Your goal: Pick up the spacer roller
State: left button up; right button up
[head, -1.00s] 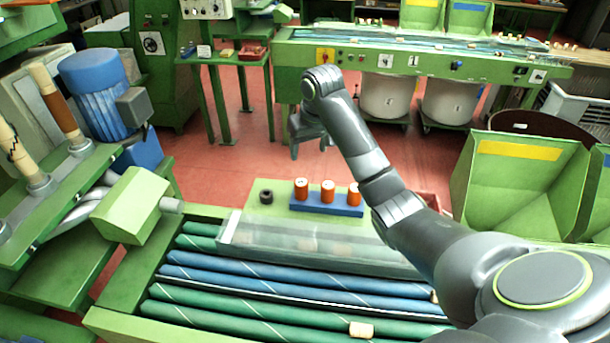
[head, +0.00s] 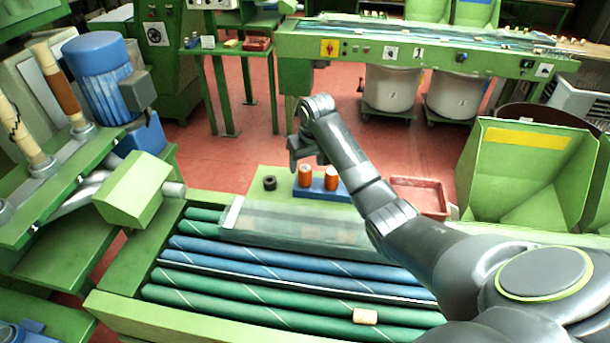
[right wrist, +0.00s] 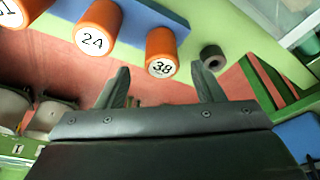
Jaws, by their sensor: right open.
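The spacer roller (head: 269,183) appears to be the small dark, hollow cylinder on the light green surface, left of the blue holder. It also shows in the right wrist view (right wrist: 213,58), just beyond the tip of the right-hand finger. My right gripper (head: 306,161) is open and empty, above and to the right of the roller in the head view, and apart from it. In the right wrist view the gripper's two fingers (right wrist: 160,84) are spread, with the orange cylinder marked 38 (right wrist: 161,50) beyond the gap. My left gripper is not in view.
Orange numbered cylinders (head: 331,178) stand on a blue holder (head: 318,193) right beside the roller; my arm hides part of this row. A clear cover (head: 290,222) lies in front, over green and blue rollers. A red tray (head: 425,183) is to the right.

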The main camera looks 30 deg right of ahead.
aim_at(305, 168)
jog(key=shift+p+x, duration=0.6)
jog(key=shift+x, duration=1.9)
jog(key=shift+s+a, duration=0.1)
jog(key=c, duration=1.1)
